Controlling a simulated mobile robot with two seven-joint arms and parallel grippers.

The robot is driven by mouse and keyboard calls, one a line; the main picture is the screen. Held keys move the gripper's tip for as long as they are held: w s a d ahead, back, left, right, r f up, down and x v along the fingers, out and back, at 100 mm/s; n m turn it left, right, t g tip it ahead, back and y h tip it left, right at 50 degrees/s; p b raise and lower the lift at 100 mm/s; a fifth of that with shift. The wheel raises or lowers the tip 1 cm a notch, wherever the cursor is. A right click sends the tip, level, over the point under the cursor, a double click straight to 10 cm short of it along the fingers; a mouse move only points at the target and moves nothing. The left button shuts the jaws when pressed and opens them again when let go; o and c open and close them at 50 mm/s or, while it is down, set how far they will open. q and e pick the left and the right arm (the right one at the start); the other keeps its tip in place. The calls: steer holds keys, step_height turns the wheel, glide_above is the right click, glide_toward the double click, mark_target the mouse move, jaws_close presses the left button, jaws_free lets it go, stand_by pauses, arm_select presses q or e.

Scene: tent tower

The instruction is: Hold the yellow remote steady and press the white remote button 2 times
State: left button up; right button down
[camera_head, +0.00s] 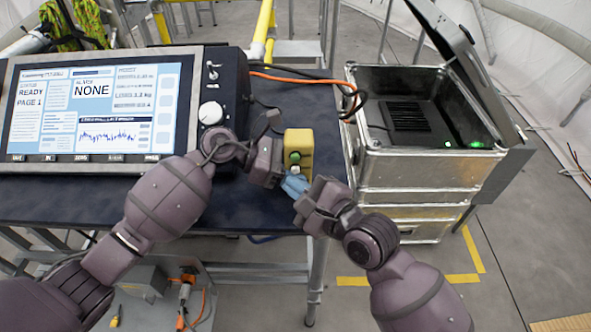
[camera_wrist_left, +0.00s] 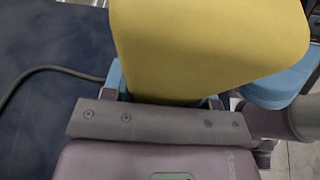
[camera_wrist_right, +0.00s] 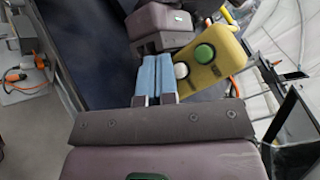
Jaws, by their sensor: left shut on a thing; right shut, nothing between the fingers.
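The yellow remote (camera_head: 304,142) is upright at the right edge of the dark table. It fills the top of the left wrist view (camera_wrist_left: 210,45). My left gripper (camera_head: 277,163) is shut on it from the left; its fingertips are mostly hidden. The remote has a green button (camera_wrist_right: 204,54) and a white button (camera_wrist_right: 181,70) below it in the head view. My right gripper (camera_head: 293,185) is shut and empty, its blue fingertips close together. They are right by the white button in the right wrist view (camera_wrist_right: 156,72); I cannot tell whether they touch it.
A large monitor console (camera_head: 90,105) with a white knob stands on the table (camera_head: 262,205) to the left. An open metal case (camera_head: 420,165) stands to the right. Orange and black cables (camera_head: 310,80) run behind the remote.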

steer(key=shift+w, duration=0.2)
steer(key=shift+w, duration=0.2)
steer(key=shift+w+d, duration=0.1)
steer(key=shift+w, duration=0.65)
stand_by(1.2)
steer(key=shift+f, duration=0.1)
steer(key=shift+s+f, duration=0.15)
steer(key=shift+s, duration=0.9)
steer(key=shift+s, duration=2.55)
stand_by(0.4)
